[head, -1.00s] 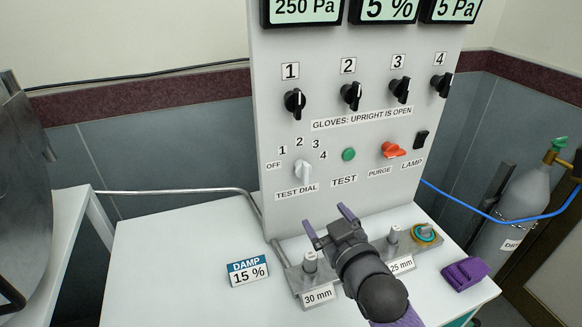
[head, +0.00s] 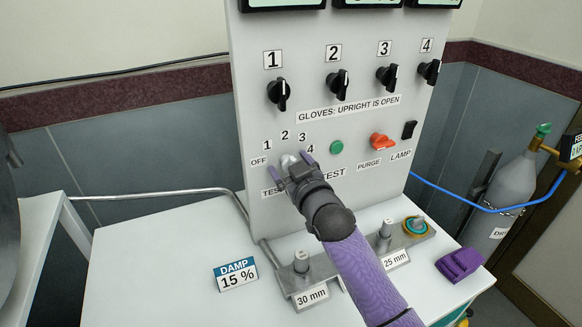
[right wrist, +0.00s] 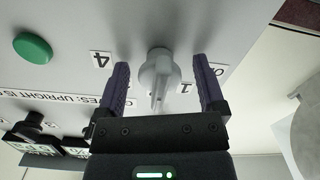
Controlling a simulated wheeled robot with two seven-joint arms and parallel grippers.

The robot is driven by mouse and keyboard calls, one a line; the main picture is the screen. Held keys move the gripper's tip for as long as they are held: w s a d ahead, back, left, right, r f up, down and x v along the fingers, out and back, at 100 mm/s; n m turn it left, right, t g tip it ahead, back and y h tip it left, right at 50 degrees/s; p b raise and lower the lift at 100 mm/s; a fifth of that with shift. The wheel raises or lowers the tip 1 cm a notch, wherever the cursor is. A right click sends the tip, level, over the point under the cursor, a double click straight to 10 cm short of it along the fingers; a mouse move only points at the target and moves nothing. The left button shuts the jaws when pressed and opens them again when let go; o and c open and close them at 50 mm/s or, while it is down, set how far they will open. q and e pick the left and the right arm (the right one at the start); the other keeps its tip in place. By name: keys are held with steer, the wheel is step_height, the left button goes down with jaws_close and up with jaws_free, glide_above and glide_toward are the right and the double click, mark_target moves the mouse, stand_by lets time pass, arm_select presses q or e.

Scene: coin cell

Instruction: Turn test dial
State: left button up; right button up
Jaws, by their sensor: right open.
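The white test dial (head: 287,160) sits on the upright panel (head: 230,60), among the marks OFF, 1, 2, 3 and 4. In the head view it is largely hidden behind my right gripper (head: 291,167). The right wrist view shows the dial (right wrist: 158,78) between the two purple fingers of my right gripper (right wrist: 165,90). The fingers are open, one on each side of the dial, with a gap on both sides. Where the dial points is hard to tell. My left gripper is not in view.
The green TEST button (head: 337,147) and the orange PURGE knob (head: 381,141) are right of the dial. Black glove knobs (head: 279,94) are above.

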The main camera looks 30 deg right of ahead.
jaws_close()
steer(key=shift+r+m+p, duration=0.15)
steer(key=shift+m+p, duration=1.35)
steer(key=shift+m, duration=0.4)
steer(key=shift+m+p, duration=0.95)
steer(key=shift+m, duration=0.95)
jaws_free()
steer(key=shift+s, duration=0.1)
